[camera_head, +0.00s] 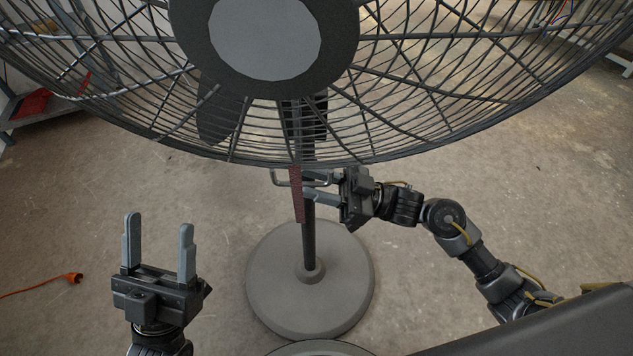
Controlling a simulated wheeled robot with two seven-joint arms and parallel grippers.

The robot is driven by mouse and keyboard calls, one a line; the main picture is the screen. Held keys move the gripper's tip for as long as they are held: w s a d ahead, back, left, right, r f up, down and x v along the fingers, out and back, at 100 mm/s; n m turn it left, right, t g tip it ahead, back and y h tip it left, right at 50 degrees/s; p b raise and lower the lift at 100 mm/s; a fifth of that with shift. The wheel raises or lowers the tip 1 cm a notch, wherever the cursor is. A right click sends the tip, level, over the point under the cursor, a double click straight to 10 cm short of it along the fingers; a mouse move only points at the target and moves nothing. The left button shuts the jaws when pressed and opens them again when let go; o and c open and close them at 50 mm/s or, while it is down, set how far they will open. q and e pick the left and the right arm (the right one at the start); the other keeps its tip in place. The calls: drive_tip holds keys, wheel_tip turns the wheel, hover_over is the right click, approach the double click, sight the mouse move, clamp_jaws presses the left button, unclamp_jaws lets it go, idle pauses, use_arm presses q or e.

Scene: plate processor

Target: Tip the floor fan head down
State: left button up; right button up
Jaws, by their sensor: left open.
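The floor fan's head (265,40) fills the top of the head view, its round wire cage facing me with a light hub disc in the middle. Its dark pole (309,240) rises from a round grey base (265,290) on the floor. A reddish strip (296,205) hangs under the cage's lower rim. My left gripper (158,240) is open and empty, pointing up, left of the base and apart from the fan. My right gripper (306,188) reaches in from the right just below the cage, by the pole and a light metal loop. Its fingertips are partly hidden, so its grip is unclear.
An orange cable with a plug (73,278) lies on the floor at the left. A shelf or table with a red item (35,103) stands at the upper left. A dark slab edge (540,325) fills the lower right. The concrete floor around the base is mostly clear.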

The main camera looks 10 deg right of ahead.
clamp_jaws()
